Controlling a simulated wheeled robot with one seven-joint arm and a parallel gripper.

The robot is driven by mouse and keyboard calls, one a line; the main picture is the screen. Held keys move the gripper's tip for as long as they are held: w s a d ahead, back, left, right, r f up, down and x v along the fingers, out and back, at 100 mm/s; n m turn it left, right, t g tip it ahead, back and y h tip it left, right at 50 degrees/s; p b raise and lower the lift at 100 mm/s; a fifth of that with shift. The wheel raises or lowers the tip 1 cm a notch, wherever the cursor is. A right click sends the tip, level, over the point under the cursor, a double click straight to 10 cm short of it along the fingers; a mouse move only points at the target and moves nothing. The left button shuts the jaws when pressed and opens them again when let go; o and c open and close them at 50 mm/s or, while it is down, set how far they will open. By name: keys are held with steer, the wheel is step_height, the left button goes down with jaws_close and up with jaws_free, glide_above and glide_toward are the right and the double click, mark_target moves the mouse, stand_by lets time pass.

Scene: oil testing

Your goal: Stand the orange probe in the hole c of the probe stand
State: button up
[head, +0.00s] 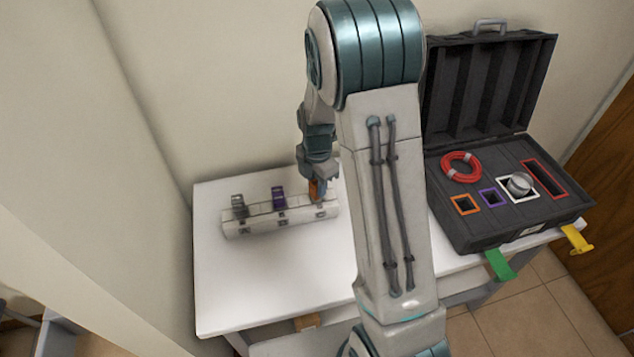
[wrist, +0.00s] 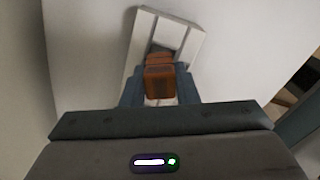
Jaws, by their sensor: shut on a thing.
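The probe stand (head: 262,221) is a long pale block on the left part of the white table. A grey probe stands at its left end and a purple probe (head: 278,196) near its middle. The orange probe (head: 315,190) is at the stand's right end, upright, with my gripper (head: 318,181) shut on it. In the wrist view, the orange probe (wrist: 160,82) sits between my fingers (wrist: 160,88), over the end of the stand (wrist: 190,33). The probe's lower end is hidden, so I cannot tell how deep it sits. No hole letters are readable.
An open black case (head: 470,225) stands at the table's right side, holding a red coil (head: 461,166) and a round silver item (head: 519,184). Green (head: 500,264) and yellow (head: 577,239) tabs stick out at its front. The white table (head: 270,285) is clear in front of the stand.

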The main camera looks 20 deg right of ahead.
steer(key=shift+f, duration=0.15)
steer(key=o, duration=0.8)
steer(key=shift+c, duration=0.2)
step_height(320, 180, up, 11)
steer(key=p, duration=0.6)
steer(key=shift+p, duration=0.4)
steer(key=s+r+m+t, duration=0.1)
steer(key=s+r+m, duration=0.6)
steer(key=s+m, duration=0.3)
steer(key=s+r+m+t, duration=0.2)
steer(key=s+r+m, duration=0.6)
steer(key=s+m, duration=0.3)
steer(key=shift+s+r+m, duration=0.15)
steer(key=shift+m, duration=0.65)
